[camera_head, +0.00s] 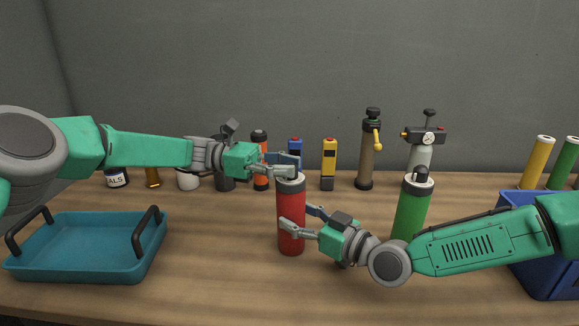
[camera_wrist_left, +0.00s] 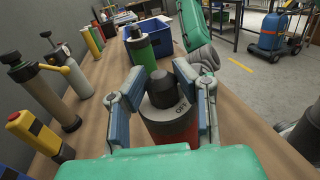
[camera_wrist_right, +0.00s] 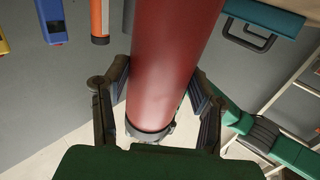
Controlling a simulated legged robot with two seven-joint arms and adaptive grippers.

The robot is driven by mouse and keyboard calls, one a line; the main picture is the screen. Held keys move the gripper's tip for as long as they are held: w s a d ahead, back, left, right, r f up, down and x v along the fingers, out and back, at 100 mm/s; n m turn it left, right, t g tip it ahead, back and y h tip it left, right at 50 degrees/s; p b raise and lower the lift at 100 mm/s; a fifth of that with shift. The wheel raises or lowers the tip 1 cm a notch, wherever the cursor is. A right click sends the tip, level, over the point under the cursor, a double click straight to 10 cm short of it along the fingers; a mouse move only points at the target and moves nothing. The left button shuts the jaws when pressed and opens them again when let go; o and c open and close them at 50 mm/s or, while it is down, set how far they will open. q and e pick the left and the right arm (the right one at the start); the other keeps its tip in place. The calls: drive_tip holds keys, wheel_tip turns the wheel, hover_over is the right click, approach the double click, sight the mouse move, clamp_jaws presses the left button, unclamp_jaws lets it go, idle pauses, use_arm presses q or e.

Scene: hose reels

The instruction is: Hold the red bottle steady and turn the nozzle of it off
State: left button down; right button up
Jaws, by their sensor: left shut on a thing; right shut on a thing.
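The red bottle (camera_head: 291,222) stands upright on the table in the middle of the head view. Its body fills the middle of the right wrist view (camera_wrist_right: 172,65). My right gripper (camera_head: 300,222) is shut around the bottle's body from the right. My left gripper (camera_head: 290,166) is at the bottle's top, with its fingers on both sides of the dark nozzle (camera_wrist_left: 162,88). In the left wrist view, the grey cap around the nozzle carries the marking "OFF" (camera_wrist_left: 182,106). The fingers hide part of the nozzle in the head view.
A green bottle (camera_head: 411,207) stands just right, behind my right arm. A teal tray (camera_head: 80,265) lies at the left, and a blue crate (camera_head: 545,272) at the right. Several bottles and tools, including a yellow one (camera_head: 328,160), line the back. The table's front middle is clear.

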use_arm(q)
drive_tip(key=shift+w+f+m+g+y, duration=0.1)
drive_tip(key=shift+m+g+y, duration=0.2)
drive_tip(key=shift+m+g, duration=0.45)
drive_tip(key=shift+s+g, duration=0.2)
drive_tip(key=shift+g, duration=0.55)
drive_tip(key=c, duration=1.2)
unclamp_jaws()
drive_tip(key=shift+m, duration=0.25)
wheel_tip(320, 180, up, 10)
drive_tip(key=shift+w+d+f, duration=0.1)
drive_tip(key=shift+w, duration=0.05)
